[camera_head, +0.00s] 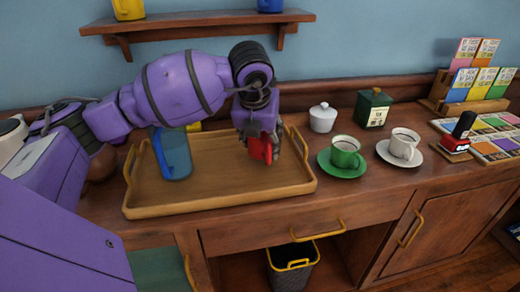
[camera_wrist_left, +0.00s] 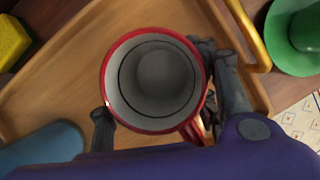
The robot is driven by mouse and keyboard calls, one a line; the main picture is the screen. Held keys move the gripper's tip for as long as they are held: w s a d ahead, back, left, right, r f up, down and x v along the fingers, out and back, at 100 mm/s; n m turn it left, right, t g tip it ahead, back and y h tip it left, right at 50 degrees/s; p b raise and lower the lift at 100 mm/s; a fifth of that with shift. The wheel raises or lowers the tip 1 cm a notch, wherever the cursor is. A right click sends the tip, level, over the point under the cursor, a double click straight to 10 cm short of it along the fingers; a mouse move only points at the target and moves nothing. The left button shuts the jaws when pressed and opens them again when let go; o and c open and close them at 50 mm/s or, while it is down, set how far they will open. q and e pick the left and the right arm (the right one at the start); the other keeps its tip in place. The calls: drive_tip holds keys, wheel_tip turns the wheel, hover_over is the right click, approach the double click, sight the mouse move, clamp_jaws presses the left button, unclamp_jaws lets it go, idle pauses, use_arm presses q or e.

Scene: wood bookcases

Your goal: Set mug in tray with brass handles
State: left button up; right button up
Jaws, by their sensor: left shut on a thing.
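The red mug (camera_head: 264,149) is in my left gripper (camera_head: 257,132), which is over the right part of the wooden tray (camera_head: 220,202) with brass-coloured handles. In the left wrist view the mug (camera_wrist_left: 197,127) shows from above, with a pale, empty inside and its handle toward the bottom right. The gripper (camera_wrist_left: 160,95) has fingers on both sides of the mug. The tray (camera_wrist_left: 55,85) shows beneath it. I cannot tell whether the mug's base touches the tray floor. My right gripper is in neither view.
A blue pitcher (camera_head: 174,156) stands in the tray's left part. Right of the tray are a green cup (camera_head: 345,150) on a saucer, a white lidded jar (camera_head: 322,118), a green canister (camera_head: 373,107) and a white cup (camera_head: 403,143) on a saucer. A shelf (camera_head: 200,20) hangs above.

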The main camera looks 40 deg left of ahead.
use_arm(q)
drive_tip(key=shift+f, duration=1.25)
drive_tip(key=shift+f, duration=0.2)
drive_tip(key=o, duration=1.4)
drive_tip(key=shift+r, duration=0.15)
drive_tip(key=shift+s+r, duration=0.1)
drive_tip(key=shift+r, duration=0.2)
drive_tip(key=v, duration=1.1)
drive_tip(key=shift+s+d+r+p, duration=0.1)
drive_tip(key=shift+s+r+p, duration=0.05)
drive_tip(key=shift+p, duration=0.25)
